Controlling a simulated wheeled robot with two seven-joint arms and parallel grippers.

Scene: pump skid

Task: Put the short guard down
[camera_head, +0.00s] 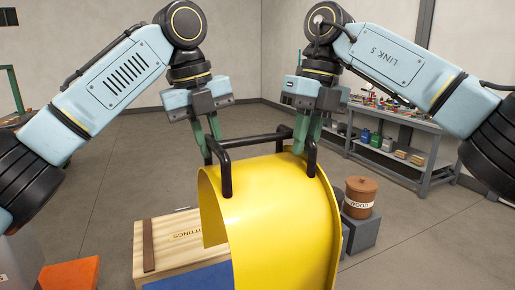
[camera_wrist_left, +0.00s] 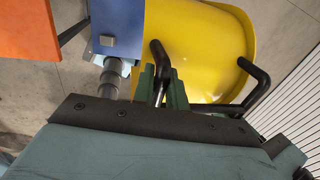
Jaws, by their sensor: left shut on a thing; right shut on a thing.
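The short guard (camera_head: 270,205) is a yellow curved cover with black bar handles on top. It hangs in the air in front of me in the head view, above floor level. My left gripper (camera_head: 208,150) is shut on the guard's left handle, and my right gripper (camera_head: 301,140) is shut on its right handle. In the left wrist view the guard (camera_wrist_left: 205,50) fills the upper middle, and the green fingers of my left gripper (camera_wrist_left: 162,88) close around a black handle bar. The guard's underside is mostly hidden.
A wooden fittings crate (camera_head: 165,240) stands behind the guard, lower left. A brown tub (camera_head: 360,197) sits on a grey block (camera_head: 361,232) at right. An orange object (camera_head: 70,275) is at the lower left. A workbench (camera_head: 415,122) stands at the back right. Open floor lies behind.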

